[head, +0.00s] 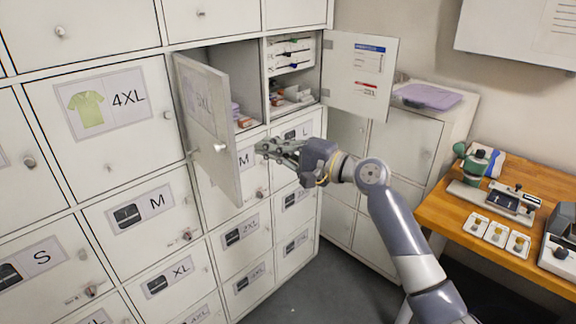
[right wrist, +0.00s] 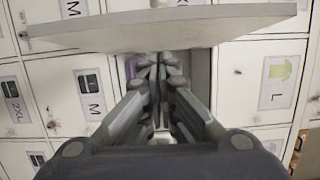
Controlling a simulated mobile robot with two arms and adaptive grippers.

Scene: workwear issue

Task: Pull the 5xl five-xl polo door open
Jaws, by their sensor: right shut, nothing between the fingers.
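The polo door (head: 207,125) stands swung open, its label seen at a steep slant so that only part of "XL" reads. Its knob (head: 219,147) faces left, on the outer face. The compartment behind it shows a purple item and small boxes inside. In the right wrist view the door (right wrist: 160,32) is a pale slab across the top. My right gripper (head: 264,148) is shut and empty, on the inner side of the door, in front of the compartment's lower edge. Its fingers (right wrist: 158,75) lie together. I cannot tell whether they touch the door. My left gripper is not in view.
A neighbouring door (head: 360,75) stands open at right, with boxes in its compartment. Closed labelled doors, such as 4XL (head: 112,100), surround them. A low cabinet with a purple lid (head: 427,96) and a wooden table (head: 470,222) with devices stand at right.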

